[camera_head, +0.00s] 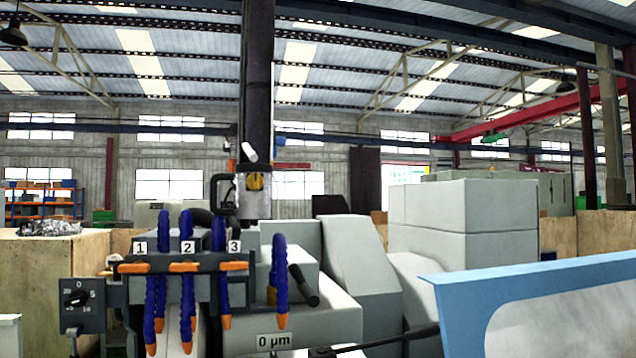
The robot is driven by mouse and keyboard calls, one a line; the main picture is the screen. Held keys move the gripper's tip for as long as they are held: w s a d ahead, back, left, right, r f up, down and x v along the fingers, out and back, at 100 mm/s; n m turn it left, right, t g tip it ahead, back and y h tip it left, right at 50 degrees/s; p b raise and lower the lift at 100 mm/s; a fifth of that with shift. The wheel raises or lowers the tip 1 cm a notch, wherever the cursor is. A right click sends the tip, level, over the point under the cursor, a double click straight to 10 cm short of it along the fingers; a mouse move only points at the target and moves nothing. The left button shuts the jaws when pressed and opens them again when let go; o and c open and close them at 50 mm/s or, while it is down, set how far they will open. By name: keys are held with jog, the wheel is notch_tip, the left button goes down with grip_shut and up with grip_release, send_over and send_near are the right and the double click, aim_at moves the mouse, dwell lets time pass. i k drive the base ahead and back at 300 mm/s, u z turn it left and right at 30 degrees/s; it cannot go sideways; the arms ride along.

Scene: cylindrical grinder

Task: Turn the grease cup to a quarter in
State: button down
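No part in the head view can be told for certain as the grease cup. A small brass-coloured piece (271,295) shows low on the grey machine, partly hidden by a blue hose. A yellow round part (255,181) sits on the front of an upright silver cylinder (258,206) above the machine. A black dial plate (82,304) with a dark knob and numbers around it stands at the lower left. I cannot make out my gripper in this view, and nothing is seen touching these parts.
Blue coolant hoses (161,270) with orange tips hang from a bar labelled 1, 2 and 3. A black lever (303,285) and a "0 µm" display (274,341) are on the machine. A blue-framed guard (540,280) blocks the lower right. A wooden crate (40,275) stands left.

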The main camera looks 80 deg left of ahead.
aim_at(254, 181)
jog(key=z, duration=0.05)
jog(key=k, duration=1.55)
jog(key=z, duration=1.2)
jog(key=i, duration=1)
jog(key=u, duration=3.85)
jog(key=i, duration=0.5)
